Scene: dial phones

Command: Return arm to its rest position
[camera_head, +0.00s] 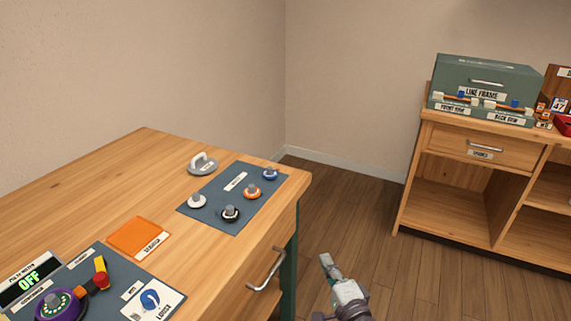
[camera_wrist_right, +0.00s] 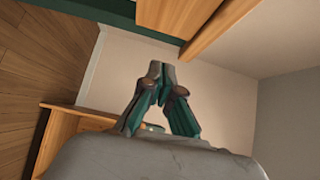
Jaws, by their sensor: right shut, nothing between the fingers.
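My right gripper (camera_head: 326,262) is at the bottom centre of the head view, over the floor just right of the wooden desk (camera_head: 75,185). It is apart from the desk's drawer handle (camera_head: 265,270). In the right wrist view the fingers of this gripper (camera_wrist_right: 158,72) meet at their tips, with nothing between them. My left gripper does not show in either view.
On the desk are a grey-blue mat (camera_head: 238,180) with several knobs, a grey handled piece (camera_head: 203,163), an orange pad (camera_head: 138,237) and a purple dial (camera_head: 58,306). A wooden shelf unit (camera_head: 440,190) bears a green case (camera_head: 485,85) at right. Floor (camera_head: 365,225) lies clear between.

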